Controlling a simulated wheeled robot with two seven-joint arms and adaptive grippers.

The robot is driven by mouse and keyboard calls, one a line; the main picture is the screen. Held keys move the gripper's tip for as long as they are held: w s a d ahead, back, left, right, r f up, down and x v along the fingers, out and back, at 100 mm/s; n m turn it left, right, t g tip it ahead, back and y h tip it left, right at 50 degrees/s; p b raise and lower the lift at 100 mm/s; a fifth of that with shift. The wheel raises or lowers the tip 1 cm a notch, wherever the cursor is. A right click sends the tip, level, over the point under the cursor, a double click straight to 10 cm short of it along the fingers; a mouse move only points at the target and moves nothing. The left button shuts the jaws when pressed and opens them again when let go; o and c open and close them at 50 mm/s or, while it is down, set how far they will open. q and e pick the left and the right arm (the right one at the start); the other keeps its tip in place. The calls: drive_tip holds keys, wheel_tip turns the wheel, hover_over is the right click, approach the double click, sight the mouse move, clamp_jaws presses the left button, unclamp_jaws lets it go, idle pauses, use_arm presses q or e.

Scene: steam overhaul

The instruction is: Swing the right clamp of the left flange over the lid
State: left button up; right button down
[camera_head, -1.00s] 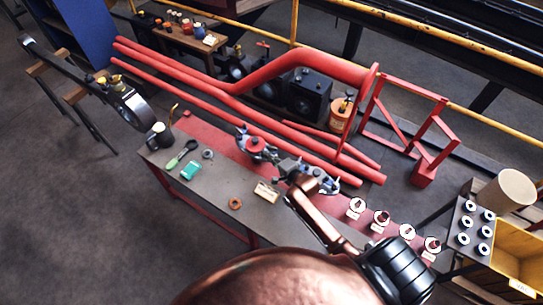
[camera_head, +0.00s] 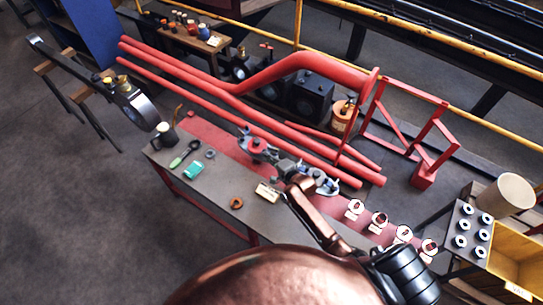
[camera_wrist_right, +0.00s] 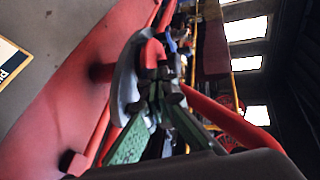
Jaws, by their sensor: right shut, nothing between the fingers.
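The left flange (camera_head: 244,140) is a blue-grey ring on the red strip of the bench, with a round red lid (camera_head: 257,146) on it. My right gripper (camera_head: 275,158) is shut and empty, low at the right side of this flange. In the right wrist view the shut green-padded fingers (camera_wrist_right: 160,98) are close to the flange's grey rim (camera_wrist_right: 124,85) and a red part, likely the lid (camera_wrist_right: 152,55). The right clamp is mostly hidden by the fingers, and I cannot tell its angle or whether they touch it. My left gripper is out of view.
A second flange (camera_head: 326,184) sits just right, partly behind my right wrist. Red pipes (camera_head: 230,110) run behind the bench.

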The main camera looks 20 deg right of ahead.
drive_tip(key=w+h+p, duration=0.1)
drive_tip(key=w+m+h+p, duration=0.1)
drive_tip(key=p, duration=0.1)
drive_tip(key=shift+a+m, duration=0.25)
drive_tip(key=shift+m, duration=0.05)
idle(0.3)
drive_tip(key=shift+w+p, duration=0.15)
drive_tip(key=shift+p, duration=0.15)
idle(0.3)
idle(0.4)
drive_tip(key=v, duration=1.2)
drive_tip(key=shift+f, duration=0.25)
